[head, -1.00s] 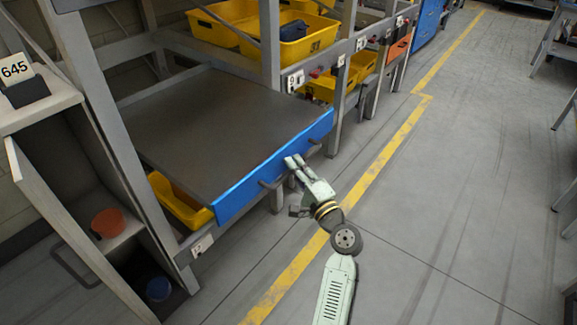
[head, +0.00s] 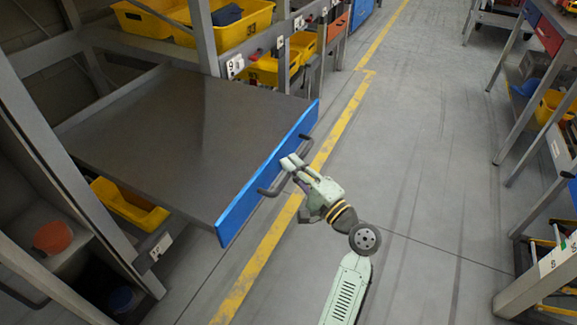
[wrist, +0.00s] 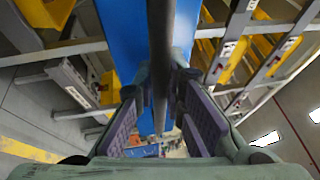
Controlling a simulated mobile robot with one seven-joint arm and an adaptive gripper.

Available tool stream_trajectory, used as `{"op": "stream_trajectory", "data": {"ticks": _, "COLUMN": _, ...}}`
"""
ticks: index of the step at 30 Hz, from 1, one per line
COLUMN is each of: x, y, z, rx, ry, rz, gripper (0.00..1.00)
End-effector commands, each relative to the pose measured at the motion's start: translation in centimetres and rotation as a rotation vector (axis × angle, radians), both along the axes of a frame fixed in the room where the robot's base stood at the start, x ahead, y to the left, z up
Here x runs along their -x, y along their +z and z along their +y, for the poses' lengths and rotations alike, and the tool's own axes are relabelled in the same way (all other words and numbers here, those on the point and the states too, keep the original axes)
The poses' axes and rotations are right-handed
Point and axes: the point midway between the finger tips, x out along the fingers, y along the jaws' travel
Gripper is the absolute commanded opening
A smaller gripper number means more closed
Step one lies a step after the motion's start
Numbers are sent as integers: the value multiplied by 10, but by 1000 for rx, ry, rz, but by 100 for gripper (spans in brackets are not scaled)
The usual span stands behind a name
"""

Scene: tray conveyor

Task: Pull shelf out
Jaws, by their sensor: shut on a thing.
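The shelf (head: 165,135) is a flat dark grey board with a blue front edge (head: 268,177). It sticks out of the rack towards the aisle. A dark bar handle (head: 272,188) runs along the blue front. My gripper (head: 291,163) is at the middle of the handle in the head view. In the wrist view, the handle bar (wrist: 160,65) passes between the two purple-padded fingers of my gripper (wrist: 160,110), with the blue front behind it. The exact finger contact is partly hidden.
Yellow bins (head: 240,25) stand in the rack behind the shelf, and another yellow bin (head: 130,203) sits below it. A grey rack post (head: 203,40) rises beside the shelf. The aisle floor (head: 420,130) is clear, with workbenches at the right.

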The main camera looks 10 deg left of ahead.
Motion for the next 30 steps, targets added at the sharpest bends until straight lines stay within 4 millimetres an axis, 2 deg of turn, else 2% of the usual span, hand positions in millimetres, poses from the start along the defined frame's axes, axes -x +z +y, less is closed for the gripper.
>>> {"op": "stream_trajectory", "data": {"ticks": 4, "x": 0, "y": -1, "z": 1, "rx": 0, "ry": 3, "rz": 3, "gripper": 0}}
{"op": "stream_trajectory", "data": {"ticks": 5, "x": 0, "y": -1, "z": 1, "rx": 0, "ry": 3, "rz": 3, "gripper": 11}}
{"op": "stream_trajectory", "data": {"ticks": 14, "x": 0, "y": 0, "z": 1, "rx": 0, "ry": 1, "rz": 1, "gripper": 31}}
{"op": "stream_trajectory", "data": {"ticks": 24, "x": 1, "y": -1, "z": -2, "rx": -1, "ry": 0, "rz": 1, "gripper": 31}}
{"op": "stream_trajectory", "data": {"ticks": 30, "x": 19, "y": -6, "z": -21, "rx": 0, "ry": -3, "rz": 2, "gripper": 31}}
